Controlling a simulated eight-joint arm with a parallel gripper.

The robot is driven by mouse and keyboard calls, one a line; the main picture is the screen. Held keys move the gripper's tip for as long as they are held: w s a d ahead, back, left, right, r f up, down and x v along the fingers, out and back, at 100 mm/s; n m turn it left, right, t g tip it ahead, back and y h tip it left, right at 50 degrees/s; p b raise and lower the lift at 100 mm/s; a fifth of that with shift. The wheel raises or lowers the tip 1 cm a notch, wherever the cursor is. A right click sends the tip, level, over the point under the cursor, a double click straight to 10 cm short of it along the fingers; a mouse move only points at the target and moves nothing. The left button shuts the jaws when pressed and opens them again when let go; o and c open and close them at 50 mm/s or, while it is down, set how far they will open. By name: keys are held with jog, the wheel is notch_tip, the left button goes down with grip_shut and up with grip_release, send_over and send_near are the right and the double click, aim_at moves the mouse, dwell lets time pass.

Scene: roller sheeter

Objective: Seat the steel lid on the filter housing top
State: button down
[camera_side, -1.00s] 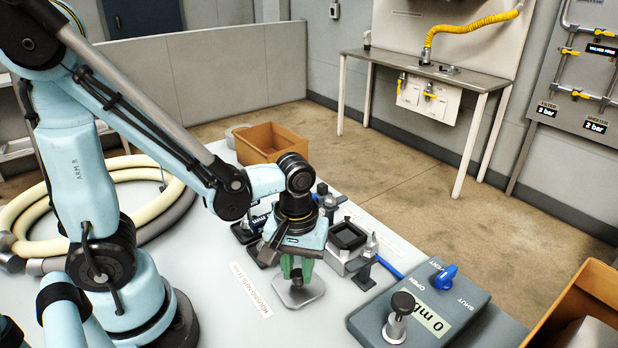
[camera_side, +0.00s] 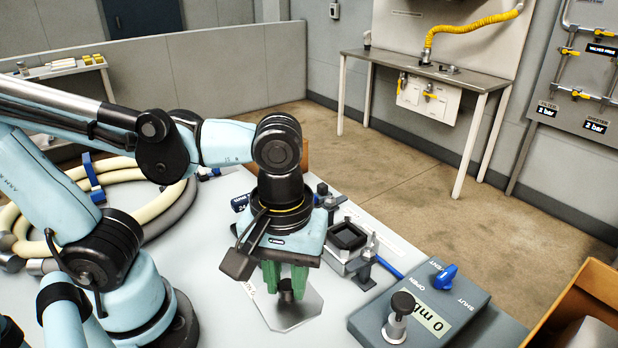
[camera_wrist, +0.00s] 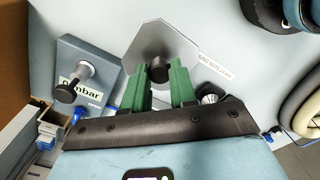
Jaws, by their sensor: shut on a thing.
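The steel lid (camera_side: 300,308) is a thin grey plate with cut corners and a black knob (camera_side: 286,292). My gripper (camera_side: 285,278) has its green fingers shut on the knob, and the lid hangs below them, roughly level. In the wrist view the lid (camera_wrist: 152,40) is beyond the fingers (camera_wrist: 160,78), with the knob between them. The filter housing (camera_side: 350,240) stands behind and right of my gripper in the side view. Its top is a black square rim, uncovered. My gripper hides part of the surroundings on its left.
Dark clamps (camera_side: 364,270) stand beside the housing, and a blue hose (camera_side: 390,268) runs from it. A grey control box (camera_side: 425,310) with a blue valve handle and a black-knobbed post sits at right. A brown bin (camera_side: 585,300) is at lower right. Hoses (camera_side: 130,190) coil at left.

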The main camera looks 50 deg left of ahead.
jog(key=shift+s+d+r, duration=0.2)
jog(key=shift+d+r, duration=0.05)
jog(key=shift+w+r, duration=0.15)
jog(key=w+a+r, duration=0.2)
jog(key=w+a, duration=0.1)
jog(key=w, duration=0.8)
jog(key=w+a, duration=0.7)
jog(key=w, duration=0.2)
jog(key=shift+n, duration=0.4)
jog(key=shift+a+f, duration=0.15)
jog(key=shift+f, duration=2.45)
jog(key=shift+f, duration=1.05)
jog(key=shift+c, duration=2.2)
grip_release()
